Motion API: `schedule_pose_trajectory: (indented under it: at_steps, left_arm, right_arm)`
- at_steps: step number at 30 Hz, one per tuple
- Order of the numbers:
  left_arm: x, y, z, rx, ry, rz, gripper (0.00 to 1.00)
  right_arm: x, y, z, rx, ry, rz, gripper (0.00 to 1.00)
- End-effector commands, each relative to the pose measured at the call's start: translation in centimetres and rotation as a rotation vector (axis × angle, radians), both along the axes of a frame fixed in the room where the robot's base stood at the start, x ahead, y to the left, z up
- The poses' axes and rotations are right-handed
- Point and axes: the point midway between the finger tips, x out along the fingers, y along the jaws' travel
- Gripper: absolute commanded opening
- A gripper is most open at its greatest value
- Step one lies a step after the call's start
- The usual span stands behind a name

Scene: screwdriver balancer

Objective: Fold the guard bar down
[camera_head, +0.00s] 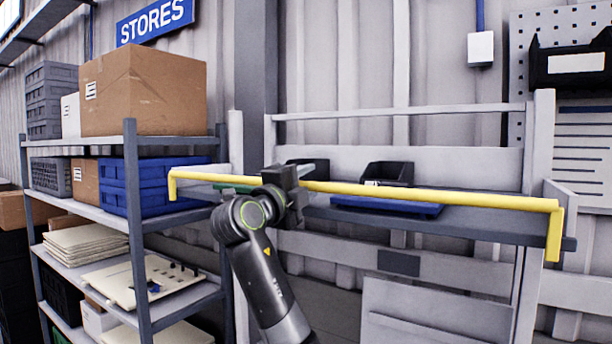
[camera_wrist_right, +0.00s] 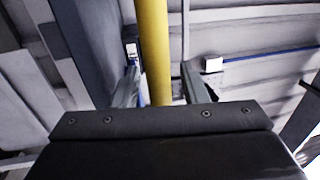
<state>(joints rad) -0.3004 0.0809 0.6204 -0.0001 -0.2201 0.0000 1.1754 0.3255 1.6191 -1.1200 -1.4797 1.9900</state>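The yellow guard bar (camera_head: 430,195) runs level across the front of the grey bench frame, with its ends bent downward at left and right. My right gripper (camera_head: 302,178) is at the bar, left of its middle, and hides a short stretch of it. In the right wrist view the bar (camera_wrist_right: 154,50) passes between the two fingers (camera_wrist_right: 160,88). The fingers look open, with a visible gap on the bar's right side; contact on the left is unclear. My left gripper is not in view.
Behind the bar, a shelf holds a dark bin (camera_head: 388,173) and a blue tray (camera_head: 385,206). A storage rack (camera_head: 140,230) with a cardboard box (camera_head: 145,90) and blue crates (camera_head: 160,185) stands at left. The space in front of the bar's right half looks clear.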

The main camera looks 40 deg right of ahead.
Motion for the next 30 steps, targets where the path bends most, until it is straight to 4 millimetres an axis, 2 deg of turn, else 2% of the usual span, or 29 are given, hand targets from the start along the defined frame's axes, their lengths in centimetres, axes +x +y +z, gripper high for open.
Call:
schedule_pose_trajectory:
  at_steps: [8, 18, 30]
  left_arm:
    - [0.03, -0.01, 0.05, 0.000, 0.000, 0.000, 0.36]
    - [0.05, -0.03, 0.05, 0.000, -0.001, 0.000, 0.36]
    - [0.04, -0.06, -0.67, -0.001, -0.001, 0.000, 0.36]
  right_arm:
    - [0.07, -0.14, -0.02, 0.000, 0.001, 0.000, 0.40]
    - [0.07, -0.13, -0.02, 0.000, 0.001, 0.000, 0.00]
    - [0.04, -0.04, -0.26, -0.012, -0.004, 0.000, 0.00]
